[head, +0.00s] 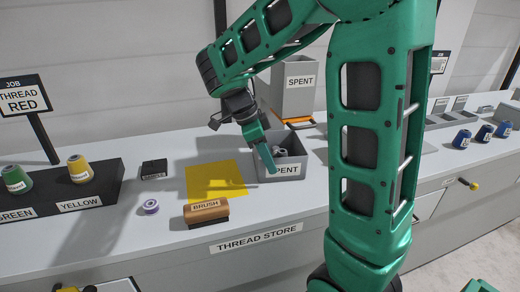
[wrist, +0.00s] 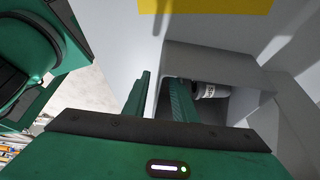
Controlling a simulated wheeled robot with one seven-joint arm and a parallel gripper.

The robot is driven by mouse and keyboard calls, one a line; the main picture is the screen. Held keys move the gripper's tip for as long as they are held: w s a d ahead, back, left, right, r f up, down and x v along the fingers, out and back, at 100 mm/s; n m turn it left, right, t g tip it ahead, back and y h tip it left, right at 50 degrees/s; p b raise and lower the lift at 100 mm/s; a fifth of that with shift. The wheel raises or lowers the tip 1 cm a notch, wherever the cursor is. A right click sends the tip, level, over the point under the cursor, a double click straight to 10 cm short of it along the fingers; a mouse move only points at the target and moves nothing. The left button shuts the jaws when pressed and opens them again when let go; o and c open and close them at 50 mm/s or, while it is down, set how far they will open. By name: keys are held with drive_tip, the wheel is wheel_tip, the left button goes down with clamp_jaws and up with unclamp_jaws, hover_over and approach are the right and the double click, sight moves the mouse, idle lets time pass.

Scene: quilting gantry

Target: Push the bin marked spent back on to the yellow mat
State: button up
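The open grey bin marked SPENT (head: 300,165) stands on the counter just right of the yellow mat (head: 202,190). The mat is bare. Greyish spools lie in the bin. My gripper (head: 268,160) reaches down at the bin's front left; a finger covers part of the label. In the wrist view the bin (wrist: 225,60) lies beyond my gripper (wrist: 158,85), with a pale spool (wrist: 206,91) inside. The fingers look slightly apart, with a bin wall seemingly between them; contact is unclear. The mat shows at the top (wrist: 205,5).
A wooden BRUSH (head: 206,211) lies at the mat's front edge and a purple ring-shaped spool (head: 150,207) left of it. A small black block (head: 154,169) is behind. A taller grey SPENT container (head: 299,92) stands behind the bin. Blue spools (head: 484,132) are far right.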

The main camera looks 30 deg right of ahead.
sight(278, 181)
drive_tip(key=shift+x, duration=1.8)
clamp_jaws()
